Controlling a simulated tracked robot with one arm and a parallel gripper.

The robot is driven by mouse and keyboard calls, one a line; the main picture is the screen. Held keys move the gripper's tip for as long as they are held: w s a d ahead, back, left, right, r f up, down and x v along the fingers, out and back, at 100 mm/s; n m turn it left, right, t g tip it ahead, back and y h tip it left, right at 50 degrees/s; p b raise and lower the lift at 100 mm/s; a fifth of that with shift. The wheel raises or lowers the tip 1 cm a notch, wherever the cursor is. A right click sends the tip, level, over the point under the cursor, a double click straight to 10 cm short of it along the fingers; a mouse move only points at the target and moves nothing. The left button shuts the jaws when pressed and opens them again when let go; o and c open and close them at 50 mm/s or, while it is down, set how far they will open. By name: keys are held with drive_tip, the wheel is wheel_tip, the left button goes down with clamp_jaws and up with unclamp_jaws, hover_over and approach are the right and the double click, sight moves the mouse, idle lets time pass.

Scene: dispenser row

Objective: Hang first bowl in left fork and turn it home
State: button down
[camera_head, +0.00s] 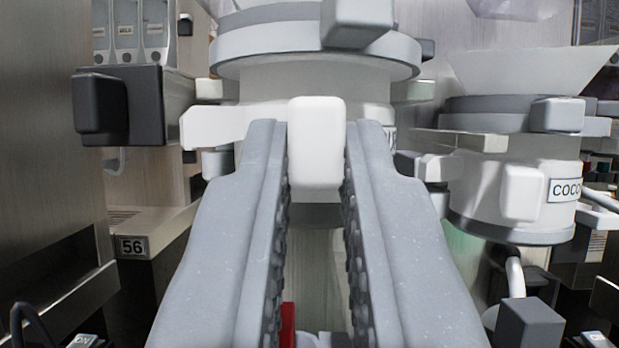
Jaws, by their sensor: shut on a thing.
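My gripper (316,150) points away from me in the lower middle of the head camera view. Its two ribbed grey fingers are shut on the white upright handle of the first bowl (262,86). The bowl is white with a wide grey collar; its top is cut off by the picture edge, and its lower part is mostly hidden by my fingers. A label on it peeks out beside the right finger. Pale fork arms (212,88) show at its left, with another stub at its right. I cannot tell whether the bowl is seated in the fork.
A second white bowl marked "COCO" (500,170) hangs in a fork at the right. A dark block (145,103) juts from the left panel. A ledge marked 56 (150,225) is below it. A grey block (530,325) stands at the lower right.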

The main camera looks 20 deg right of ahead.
drive_tip(key=shift+w, duration=0.1)
drive_tip(key=shift+w+d+p, duration=0.3)
drive_tip(key=shift+w+p, duration=0.05)
drive_tip(key=shift+w, duration=0.3)
drive_tip(key=shift+w+d+p, duration=0.25)
drive_tip(key=shift+w+p, duration=0.05)
drive_tip(key=shift+w, duration=0.35)
drive_tip(key=shift+w, duration=0.1)
idle(0.8)
drive_tip(key=shift+a+m+g+h+p, duration=0.35)
drive_tip(key=shift+m+g+h+p, duration=0.2)
drive_tip(key=shift+h+p, duration=0.85)
drive_tip(key=shift+w+a+f+m+g+h+p, duration=0.15)
drive_tip(key=shift+m+g+h+p, duration=0.15)
drive_tip(key=shift+p, duration=0.7)
drive_tip(key=shift+a+r+m+h+p, duration=0.1)
drive_tip(key=shift+r+m+h+p, duration=0.15)
drive_tip(key=shift+p, duration=0.3)
drive_tip(key=shift+w+a+f+g+h+p, duration=0.2)
drive_tip(key=shift+g+h+p, duration=0.25)
drive_tip(key=shift+h+p, duration=0.25)
drive_tip(key=shift+a+r+m+g+h+p, duration=0.1)
drive_tip(key=shift+m+g+h+p, duration=0.2)
drive_tip(key=shift+m+p, duration=0.25)
